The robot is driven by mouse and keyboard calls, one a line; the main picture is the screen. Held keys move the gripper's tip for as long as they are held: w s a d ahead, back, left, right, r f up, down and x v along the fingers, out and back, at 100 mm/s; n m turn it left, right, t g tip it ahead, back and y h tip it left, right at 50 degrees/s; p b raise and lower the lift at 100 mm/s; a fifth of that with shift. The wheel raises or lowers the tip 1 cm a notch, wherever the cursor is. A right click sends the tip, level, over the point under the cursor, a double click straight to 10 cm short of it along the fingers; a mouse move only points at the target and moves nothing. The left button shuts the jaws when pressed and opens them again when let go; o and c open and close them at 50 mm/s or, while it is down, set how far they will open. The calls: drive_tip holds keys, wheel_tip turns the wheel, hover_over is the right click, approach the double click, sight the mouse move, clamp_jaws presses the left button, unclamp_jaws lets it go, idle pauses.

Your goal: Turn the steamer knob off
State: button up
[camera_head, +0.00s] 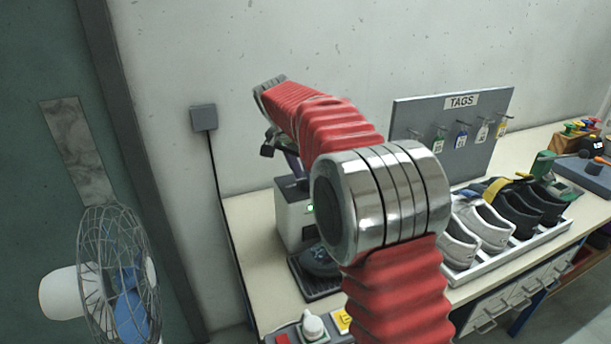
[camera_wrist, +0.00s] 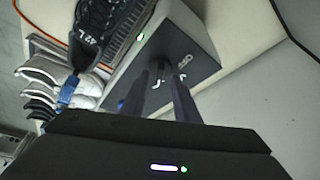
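The steamer (camera_head: 293,217) is a pale grey box on the bench, partly behind my arm in the head view, with a green light lit. In the wrist view the steamer (camera_wrist: 140,62) shows its dark panel with white markings. A small dark knob (camera_wrist: 160,70) appears on that panel, hard to make out between the fingertips; its setting is not clear. My gripper (camera_wrist: 161,80) is open, its two dark fingers apart and pointing at the panel around the knob. I cannot tell whether they touch it. In the head view my gripper is mostly hidden by my arm.
A dark shoe (camera_wrist: 97,22) lies on a ridged tray (camera_head: 318,288) beside the steamer. More shoes stand in a white rack (camera_head: 520,250) at right, below a TAGS board (camera_head: 410,118). A fan (camera_head: 120,280) stands at left. The wall is close behind.

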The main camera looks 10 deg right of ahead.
drive_tip(key=shift+w+d+f, duration=0.15)
drive_tip(key=shift+d+f, duration=0.05)
drive_tip(key=shift+f, duration=0.4)
drive_tip(key=shift+c, duration=0.5)
clamp_jaws()
drive_tip(key=shift+d+r, duration=0.1)
